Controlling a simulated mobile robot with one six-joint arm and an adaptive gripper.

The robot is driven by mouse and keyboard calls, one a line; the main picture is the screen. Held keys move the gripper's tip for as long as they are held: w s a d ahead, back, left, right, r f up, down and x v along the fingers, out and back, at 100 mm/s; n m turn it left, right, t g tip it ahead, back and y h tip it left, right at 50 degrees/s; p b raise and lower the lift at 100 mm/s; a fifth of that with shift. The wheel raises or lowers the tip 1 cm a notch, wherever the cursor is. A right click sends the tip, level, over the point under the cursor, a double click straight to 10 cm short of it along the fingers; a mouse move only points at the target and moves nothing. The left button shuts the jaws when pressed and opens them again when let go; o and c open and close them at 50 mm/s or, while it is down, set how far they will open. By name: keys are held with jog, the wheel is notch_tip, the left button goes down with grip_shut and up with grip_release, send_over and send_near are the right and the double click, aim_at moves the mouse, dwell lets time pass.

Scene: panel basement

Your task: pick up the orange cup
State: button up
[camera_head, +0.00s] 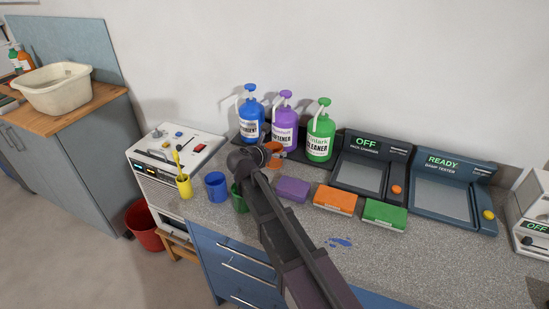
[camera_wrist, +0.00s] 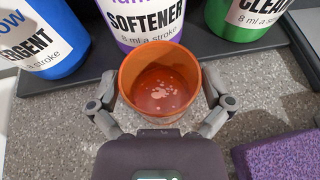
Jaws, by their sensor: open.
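The orange cup (camera_wrist: 158,88) stands upright in front of the purple softener bottle (camera_wrist: 147,22), with a little orange-red liquid and pale spots at its bottom. My gripper (camera_wrist: 160,102) is open, with one finger on each side of the cup; I cannot tell whether the fingers touch it. In the head view the orange cup (camera_head: 273,159) shows only in part behind my gripper (camera_head: 262,152), below the softener bottle (camera_head: 284,122).
A blue detergent bottle (camera_head: 251,118) and a green cleaner bottle (camera_head: 320,135) flank the softener. A blue cup (camera_head: 216,187), a green cup (camera_head: 238,198) and a yellow cup (camera_head: 184,186) stand left. Purple (camera_head: 293,189), orange (camera_head: 335,200) and green (camera_head: 384,215) blocks lie right.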

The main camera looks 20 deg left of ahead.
jog(key=c, duration=1)
jog(key=shift+r+p, duration=0.35)
jog(key=shift+r+p, duration=4.4)
jog(key=shift+p, duration=0.05)
jog(key=shift+r, duration=0.25)
dwell(0.4)
